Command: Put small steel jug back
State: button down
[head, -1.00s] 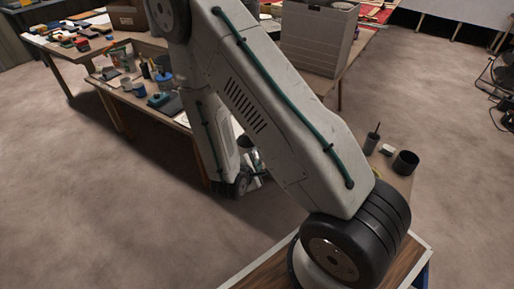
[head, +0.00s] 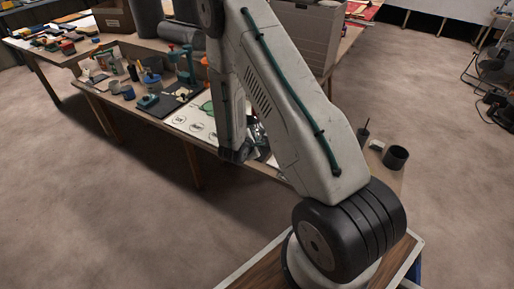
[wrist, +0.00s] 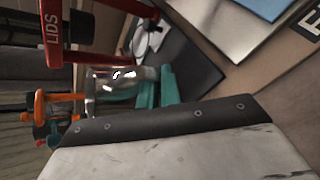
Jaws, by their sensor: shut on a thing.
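The small steel jug (wrist: 110,82) shows shiny and on its side in the wrist picture, against the teal fingers of my gripper (wrist: 157,86). My gripper is shut on it. The exact grip point is partly hidden by the fingers. In the head view my arm covers the gripper, and I cannot make out the jug there.
A red stand marked LIDS (wrist: 52,32) and an orange object (wrist: 58,104) are close by in the wrist view. A dark mat (wrist: 190,66) lies beyond the fingers. In the head view, the long table (head: 185,139) holds several items, including a dark cup (head: 395,158) at right.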

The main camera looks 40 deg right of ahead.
jog(key=shift+f, duration=1.8)
jog(key=c, duration=1.6)
grip_release()
jog(key=v, duration=1.2)
jog(key=s+d+r+m+g, duration=0.1)
jog(key=s+r+m+g, duration=0.25)
jog(key=r, duration=0.85)
jog(key=s+d+r+m+g, duration=0.2)
jog(key=s+r+m, duration=0.3)
jog(key=r, duration=0.7)
jog(key=s+a+r+m+y, duration=0.1)
jog(key=s+a+r+y, duration=0.2)
jog(key=s+a+r, duration=0.1)
jog(key=s+a+r+m+t+y, duration=0.1)
jog(key=s+a+r+m+y, duration=0.1)
jog(key=s+a+r+y, duration=0.2)
jog(key=s+a+r+m+t+y, duration=0.1)
jog(key=s+a+r+y, duration=0.2)
jog(key=s+a, duration=0.4)
jog(key=shift+s+a+r+y, duration=0.15)
jog(key=shift+s+r, duration=0.1)
jog(key=shift+s, duration=0.25)
jog(key=shift+s+a+r+y, duration=0.15)
jog(key=shift+s+r, duration=0.1)
jog(key=shift+s, duration=0.25)
